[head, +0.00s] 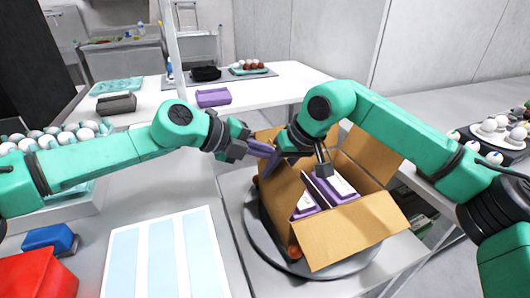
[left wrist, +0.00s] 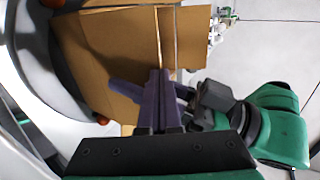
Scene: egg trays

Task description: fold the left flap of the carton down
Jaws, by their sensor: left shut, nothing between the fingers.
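The open cardboard carton (head: 345,232) stands on a round grey turntable (head: 262,240), with purple packs (head: 340,190) bearing white labels inside. Its front panel faces me and a flap stands out at the right. The left flap is partly hidden by the grippers, and its exact angle is unclear. My left gripper (head: 268,151) is shut and empty at the carton's upper left. In the left wrist view its purple fingers (left wrist: 158,88) lie in front of the cardboard (left wrist: 108,50).
Reddish-brown round things (head: 294,252) sit beside the carton on the turntable. A tray of white eggs (head: 60,135) is at the left. A striped sheet (head: 165,255), a blue box (head: 50,238) and a red box (head: 38,275) lie at front left. More eggs (head: 490,128) stand at right.

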